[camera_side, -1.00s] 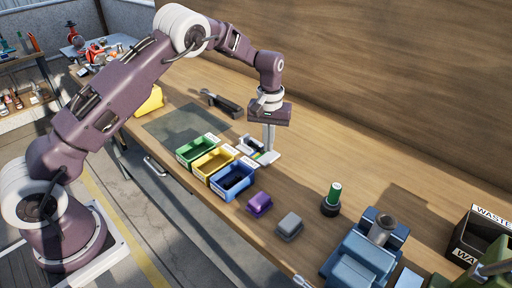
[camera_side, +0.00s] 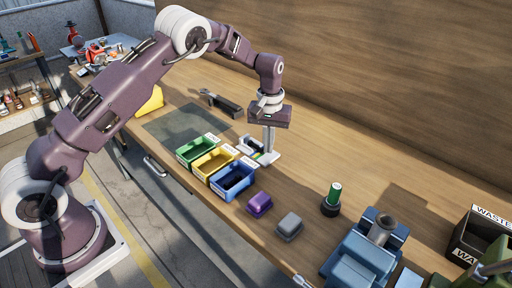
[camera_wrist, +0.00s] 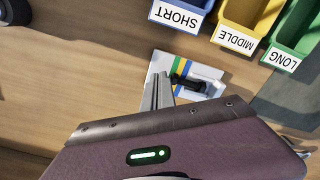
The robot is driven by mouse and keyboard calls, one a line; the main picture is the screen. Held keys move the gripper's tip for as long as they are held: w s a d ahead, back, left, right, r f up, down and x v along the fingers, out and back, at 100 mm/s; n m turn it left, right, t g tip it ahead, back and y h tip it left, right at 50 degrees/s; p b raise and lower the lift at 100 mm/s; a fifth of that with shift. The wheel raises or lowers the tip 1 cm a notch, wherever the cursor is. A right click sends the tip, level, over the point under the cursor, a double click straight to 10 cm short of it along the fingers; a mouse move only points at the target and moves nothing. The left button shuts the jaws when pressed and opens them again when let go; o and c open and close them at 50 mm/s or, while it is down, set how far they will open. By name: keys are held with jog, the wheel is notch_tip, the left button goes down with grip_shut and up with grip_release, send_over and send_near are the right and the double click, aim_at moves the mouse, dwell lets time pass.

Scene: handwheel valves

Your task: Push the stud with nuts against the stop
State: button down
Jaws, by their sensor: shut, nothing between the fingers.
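The stud with nuts (camera_wrist: 188,82) is a small dark piece lying on a white gauge plate (camera_wrist: 214,73) with blue, yellow and green stripes. In the side view the gauge plate (camera_side: 268,159) sits on the bench right behind the bins, and the stud is too small to make out clearly. My gripper (camera_wrist: 161,82) is shut and empty, its fingers pointing down at the plate, just left of the stud in the wrist view. It also shows in the side view (camera_side: 267,151). I cannot tell whether the fingers touch the stud.
Blue SHORT (camera_side: 233,181), yellow MIDDLE (camera_side: 213,164) and green LONG (camera_side: 197,151) bins stand beside the plate.

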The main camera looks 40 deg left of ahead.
aim_at(266, 155)
jog(key=shift+f, duration=0.95)
jog(key=shift+r, duration=0.2)
jog(key=shift+a, duration=0.85)
dwell(0.3)
jog(key=shift+d, duration=0.4)
notch_tip(266, 155, up, 7)
dwell(0.8)
